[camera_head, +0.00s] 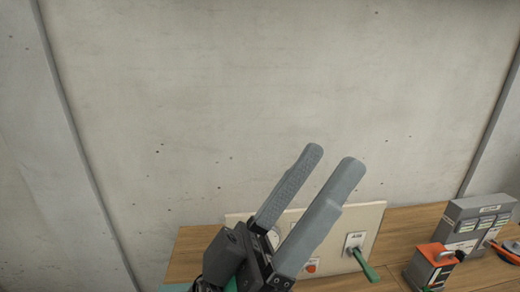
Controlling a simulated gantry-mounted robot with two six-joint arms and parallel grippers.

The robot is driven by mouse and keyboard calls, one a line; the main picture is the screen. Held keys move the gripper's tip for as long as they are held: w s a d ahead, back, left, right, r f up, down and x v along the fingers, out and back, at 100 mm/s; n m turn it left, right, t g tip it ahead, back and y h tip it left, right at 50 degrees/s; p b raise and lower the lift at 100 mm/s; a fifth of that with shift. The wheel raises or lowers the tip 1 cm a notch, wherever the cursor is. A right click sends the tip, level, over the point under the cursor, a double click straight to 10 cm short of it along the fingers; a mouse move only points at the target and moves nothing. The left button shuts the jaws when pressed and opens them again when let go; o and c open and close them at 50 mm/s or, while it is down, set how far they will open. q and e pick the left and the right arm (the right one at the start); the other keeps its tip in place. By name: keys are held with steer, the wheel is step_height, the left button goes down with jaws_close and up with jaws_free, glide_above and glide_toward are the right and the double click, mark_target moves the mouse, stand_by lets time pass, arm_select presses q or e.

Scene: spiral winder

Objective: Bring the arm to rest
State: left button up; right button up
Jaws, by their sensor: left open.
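My left gripper (332,156) is raised in the camera_head view, in front of the lower middle of the picture. Its two grey fingers point up and to the right. They are apart, with nothing between them. The gripper hides part of a pale panel (372,214) behind it on the wooden bench. My right gripper is not in the picture.
The panel bears a green-handled lever (364,265) and an orange-red knob (311,267). On the wooden bench (408,222) at right stand an orange and grey device (428,266) and a grey box (474,222). A bare concrete wall (200,110) fills the back.

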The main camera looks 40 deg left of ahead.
arm_select(q)
steer(key=s+a+r+t+y, duration=0.1)
steer(key=a+r+y, duration=0.3)
steer(key=y, duration=0.4)
steer(key=shift+s+a+r+m, duration=0.3)
steer(key=shift+a+r, duration=0.1)
steer(key=shift+a, duration=0.25)
steer(key=shift+r, duration=0.15)
step_height(320, 180, up, 20)
steer(key=p, duration=2)
steer(key=shift+c, duration=0.3)
